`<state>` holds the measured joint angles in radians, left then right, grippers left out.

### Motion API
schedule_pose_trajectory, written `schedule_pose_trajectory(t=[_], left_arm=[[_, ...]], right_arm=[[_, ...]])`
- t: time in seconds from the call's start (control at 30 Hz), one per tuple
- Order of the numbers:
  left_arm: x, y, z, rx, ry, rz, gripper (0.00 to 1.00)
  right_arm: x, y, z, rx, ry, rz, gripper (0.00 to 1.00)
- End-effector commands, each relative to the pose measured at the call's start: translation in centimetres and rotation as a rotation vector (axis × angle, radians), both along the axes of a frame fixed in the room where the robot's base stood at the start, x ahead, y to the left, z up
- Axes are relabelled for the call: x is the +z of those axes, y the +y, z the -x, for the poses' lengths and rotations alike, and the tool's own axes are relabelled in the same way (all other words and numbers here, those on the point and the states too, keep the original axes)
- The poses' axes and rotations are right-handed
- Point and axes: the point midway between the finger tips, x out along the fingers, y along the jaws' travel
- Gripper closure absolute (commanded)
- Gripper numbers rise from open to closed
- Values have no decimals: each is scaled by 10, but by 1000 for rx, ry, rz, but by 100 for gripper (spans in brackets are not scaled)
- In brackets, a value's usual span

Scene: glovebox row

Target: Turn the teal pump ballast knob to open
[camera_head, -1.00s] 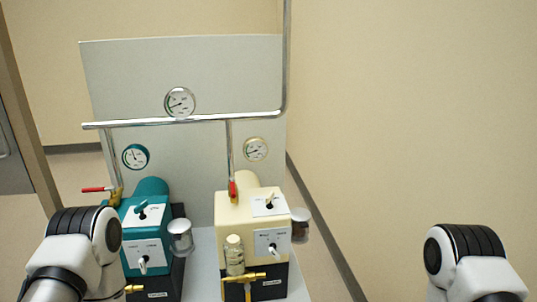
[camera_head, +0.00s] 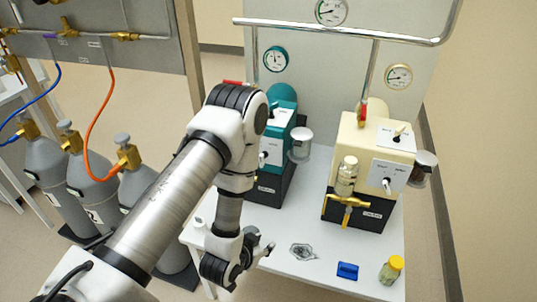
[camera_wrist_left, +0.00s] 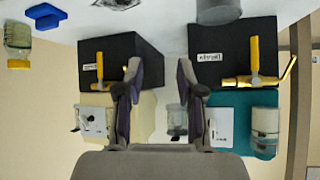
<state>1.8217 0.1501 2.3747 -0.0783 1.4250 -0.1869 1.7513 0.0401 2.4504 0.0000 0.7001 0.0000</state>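The teal pump (camera_head: 285,96) stands on the white table behind my left arm, which hides part of it. My left gripper (camera_head: 248,262) is low over the table's front left part, apart from the pump. In the left wrist view, upside down, the gripper (camera_wrist_left: 159,72) is open and empty, with the teal pump (camera_wrist_left: 245,103) at right. My right gripper is out of view.
The cream pump (camera_head: 373,138) stands to the right, with a glass jar and brass valve in front. A blue block (camera_head: 347,271) and yellow-capped jar (camera_head: 391,269) are near the table's front edge. Grey gas cylinders (camera_head: 95,190) with hoses stand at left.

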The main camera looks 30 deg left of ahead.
Motion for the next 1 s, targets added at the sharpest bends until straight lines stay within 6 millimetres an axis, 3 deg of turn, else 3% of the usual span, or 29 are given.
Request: schedule_pose_trajectory(t=[0.03, 0.1, 0.2, 0.3, 0.47, 0.73, 1.0], left_arm=[[21, 21, -40, 43, -211, -13, 62], [67, 51, -78, 112, -465, -31, 62], [109, 90, -101, 213, -661, -19, 62], [127, 102, -107, 247, -704, -6, 62], [135, 105, -126, 242, -710, -8, 62], [133, 116, -173, 242, -704, -7, 62], [132, 118, -182, 242, -701, -5, 62]], right_arm=[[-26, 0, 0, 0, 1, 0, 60], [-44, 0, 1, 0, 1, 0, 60], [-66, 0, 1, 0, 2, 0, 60], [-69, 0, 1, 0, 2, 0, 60], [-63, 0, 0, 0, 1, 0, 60], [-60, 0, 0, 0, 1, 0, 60], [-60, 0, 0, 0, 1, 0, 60]])
